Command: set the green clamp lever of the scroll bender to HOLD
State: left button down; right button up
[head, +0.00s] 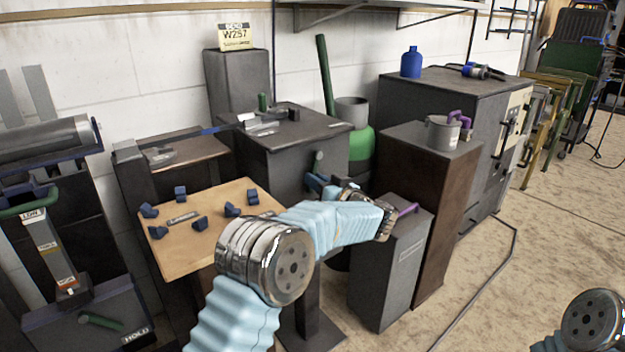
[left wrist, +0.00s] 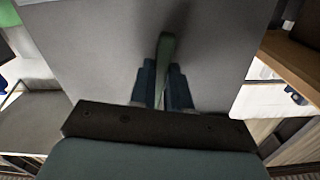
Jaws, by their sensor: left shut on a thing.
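My left gripper (head: 316,183) is at the front face of a dark grey machine cabinet (head: 285,165). In the left wrist view its two blue fingers (left wrist: 163,85) are closed on a green lever (left wrist: 165,52) that stands out before a grey panel (left wrist: 100,50). Another green lever (head: 101,321) lies low at the left, beside a plate marked HOLD (head: 136,335). My right gripper is not in view; only part of that arm shows at the lower right.
A wooden board (head: 215,238) with blue blocks is left of my arm. A grey pedestal (head: 385,280) and a brown cabinet (head: 430,210) with a grey mug (head: 442,132) stand close on the right. A green cylinder (head: 361,148) is behind.

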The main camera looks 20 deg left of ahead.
aim_at(324, 166)
pick_arm(q)
jog(key=w+n, duration=0.1)
jog(key=n, duration=0.1)
jog(key=w+d+n, duration=0.1)
jog(key=n, duration=0.1)
jog(key=w+d+n, duration=0.1)
jog(key=n, duration=0.2)
jog(key=shift+d+r, duration=0.1)
jog(key=shift+d, duration=0.15)
jog(key=shift+w+d+r+n+p, duration=0.15)
jog(key=shift+w+d+r+n, duration=0.1)
jog(key=shift+n, duration=0.4)
jog(key=shift+w+d+r+n+p, duration=0.15)
jog(key=shift+w+n, duration=0.1)
jog(key=shift+n, duration=0.4)
jog(key=c, duration=1.1)
grip_release()
jog(key=b+v, duration=0.1)
jog(key=v, duration=1.2)
jog(key=shift+s+d, duration=0.2)
jog(key=shift+d, duration=0.05)
